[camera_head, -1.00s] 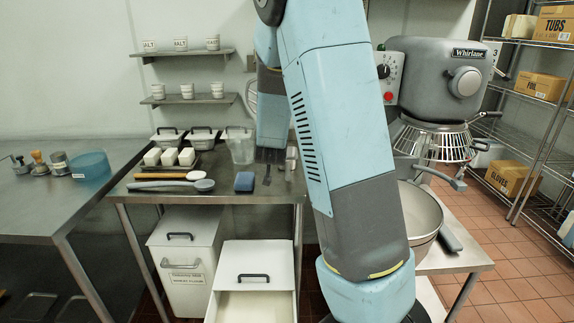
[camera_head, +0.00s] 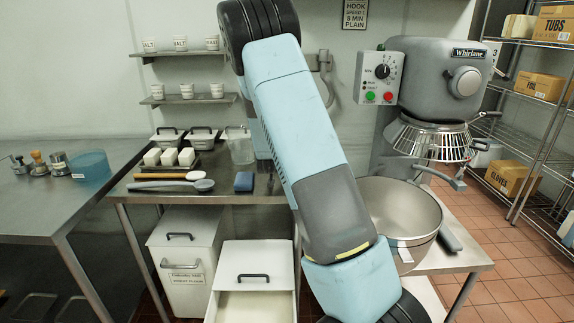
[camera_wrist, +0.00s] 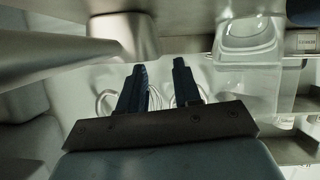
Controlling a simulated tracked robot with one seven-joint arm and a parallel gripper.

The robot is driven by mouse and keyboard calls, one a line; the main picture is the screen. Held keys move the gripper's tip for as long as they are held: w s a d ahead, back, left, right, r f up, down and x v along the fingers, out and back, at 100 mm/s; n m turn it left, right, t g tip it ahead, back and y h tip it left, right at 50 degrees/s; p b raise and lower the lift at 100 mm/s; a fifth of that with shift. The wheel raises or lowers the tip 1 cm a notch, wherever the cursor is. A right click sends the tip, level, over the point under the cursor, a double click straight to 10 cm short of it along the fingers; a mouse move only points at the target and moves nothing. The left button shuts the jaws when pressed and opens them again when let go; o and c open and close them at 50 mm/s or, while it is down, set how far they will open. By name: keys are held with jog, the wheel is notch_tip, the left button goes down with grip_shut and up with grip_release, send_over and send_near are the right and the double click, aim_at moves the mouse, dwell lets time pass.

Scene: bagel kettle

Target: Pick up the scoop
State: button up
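No thing is plainly a scoop in these views. A long pale blue utensil (camera_head: 163,184) with a rounded head lies flat on the middle steel table in the head view. It may be the scoop, but I cannot be sure. My gripper is hidden behind my arm in the head view. In the wrist view my gripper (camera_wrist: 160,70) has its two dark fingers apart, with nothing clearly between them. Pale curved loops show behind the fingers, and I cannot tell what they are.
A clear jug (camera_head: 240,148), butter blocks (camera_head: 170,157) and a blue block (camera_head: 244,181) stand on the table. A white bin (camera_head: 252,258) with pale contents is below. The mixer bowl (camera_head: 403,210) is at right. A clear container (camera_wrist: 248,45) appears in the wrist view.

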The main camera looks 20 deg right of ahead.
jog(key=shift+x, duration=2.7)
jog(key=shift+d+r, duration=0.15)
jog(key=shift+c, duration=0.3)
grip_shut()
